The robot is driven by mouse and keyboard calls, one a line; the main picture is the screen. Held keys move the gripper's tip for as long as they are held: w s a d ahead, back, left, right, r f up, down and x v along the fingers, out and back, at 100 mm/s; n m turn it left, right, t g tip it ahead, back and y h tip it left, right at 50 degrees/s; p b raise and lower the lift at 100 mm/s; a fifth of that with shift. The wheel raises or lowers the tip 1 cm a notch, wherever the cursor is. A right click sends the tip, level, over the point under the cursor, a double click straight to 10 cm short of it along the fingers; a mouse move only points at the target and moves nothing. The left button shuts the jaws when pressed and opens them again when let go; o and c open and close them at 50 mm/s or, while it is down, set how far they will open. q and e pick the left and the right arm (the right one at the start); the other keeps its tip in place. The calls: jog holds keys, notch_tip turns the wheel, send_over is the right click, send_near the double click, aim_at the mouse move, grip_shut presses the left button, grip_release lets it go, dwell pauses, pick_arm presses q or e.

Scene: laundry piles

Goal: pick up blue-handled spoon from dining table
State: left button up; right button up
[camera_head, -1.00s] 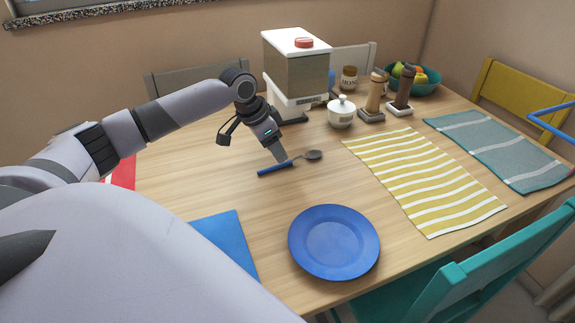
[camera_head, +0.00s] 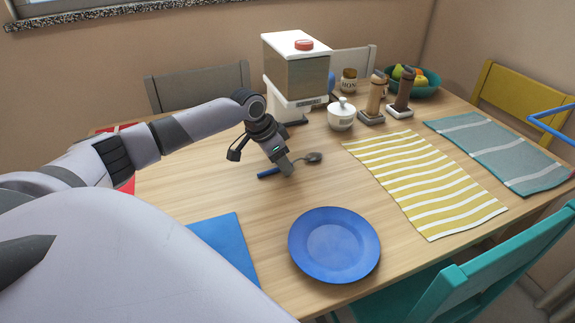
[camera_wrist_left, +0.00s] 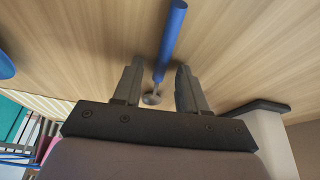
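The blue-handled spoon (camera_head: 313,158) lies on the wooden dining table (camera_head: 170,187), its blue handle to the left and its metal bowl to the right. My left gripper (camera_head: 288,172) points down at the spoon and covers its middle in the head view. In the left wrist view the gripper (camera_wrist_left: 158,82) is open, its two fingers apart on either side of the spoon's neck. The blue handle (camera_wrist_left: 172,35) runs out beyond the fingertips, and the bowl shows between the fingers. My right gripper is not in view.
A blue plate (camera_head: 334,244) and a blue mat (camera_head: 226,243) are nearer. A dispenser (camera_head: 296,75), a white sugar pot (camera_head: 341,115) and two grinders stand behind. A yellow striped cloth (camera_head: 423,183) lies to the right. Chairs surround the table.

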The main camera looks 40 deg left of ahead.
pick_arm(q)
grip_shut()
